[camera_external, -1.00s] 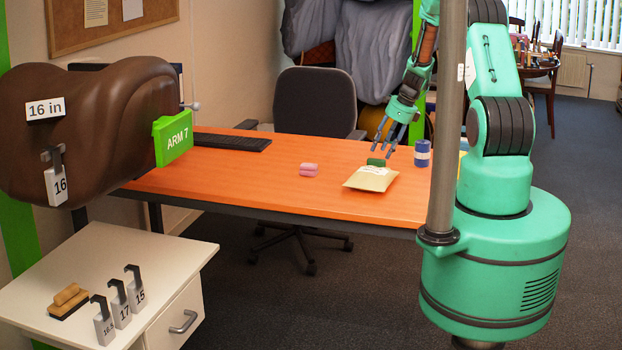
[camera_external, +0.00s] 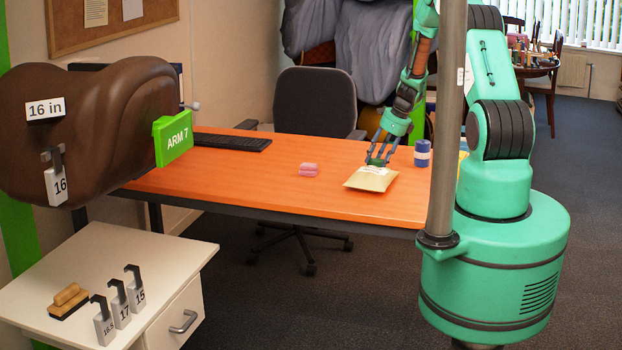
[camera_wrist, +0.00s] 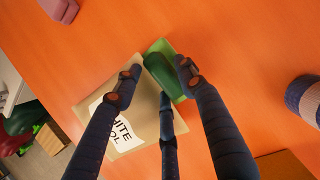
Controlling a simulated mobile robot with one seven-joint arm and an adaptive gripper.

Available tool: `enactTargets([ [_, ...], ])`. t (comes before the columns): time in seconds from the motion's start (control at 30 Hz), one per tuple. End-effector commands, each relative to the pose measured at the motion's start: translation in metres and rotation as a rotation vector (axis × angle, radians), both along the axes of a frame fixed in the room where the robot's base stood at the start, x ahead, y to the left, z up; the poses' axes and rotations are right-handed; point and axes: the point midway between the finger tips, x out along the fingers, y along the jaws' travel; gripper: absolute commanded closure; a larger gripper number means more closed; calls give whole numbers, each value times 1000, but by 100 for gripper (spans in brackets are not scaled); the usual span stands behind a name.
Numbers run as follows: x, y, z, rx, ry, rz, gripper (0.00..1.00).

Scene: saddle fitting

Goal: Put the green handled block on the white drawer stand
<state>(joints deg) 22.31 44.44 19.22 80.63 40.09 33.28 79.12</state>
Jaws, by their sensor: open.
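The green handled block (camera_wrist: 165,70) lies on the orange desk, against or partly over the edge of a tan packet; I cannot tell which. My gripper (camera_wrist: 160,80) is open, with its dark fingers on both sides of the block's dark green handle and one more finger below it. In the external view my gripper (camera_external: 378,162) is low over the desk and mostly hides the block. The white drawer stand (camera_external: 95,250) is at the lower left, far from my gripper.
The tan packet (camera_external: 370,179) with a white label lies beside the block. A blue cylinder (camera_external: 422,154) stands to the right and a pink block (camera_external: 309,170) lies to the left. The stand holds a wooden-handled brush (camera_external: 69,300) and several numbered hooked gauges (camera_external: 120,305).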

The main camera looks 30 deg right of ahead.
Motion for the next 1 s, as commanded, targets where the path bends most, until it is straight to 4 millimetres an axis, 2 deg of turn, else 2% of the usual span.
enactTargets([
  [0.1, 0, 0, 0, 0, 0, 0, 61],
  [0.27, 0, 0, 0, 0, 0, 0, 93],
  [0.37, 0, 0, 0, 0, 0, 0, 100],
  [0.67, 0, 0, 5, -1, -1, 0, 100],
  [0.87, 1, -1, 23, -1, -2, 0, 100],
  [1.0, 1, 0, 44, -1, -2, 0, 100],
])
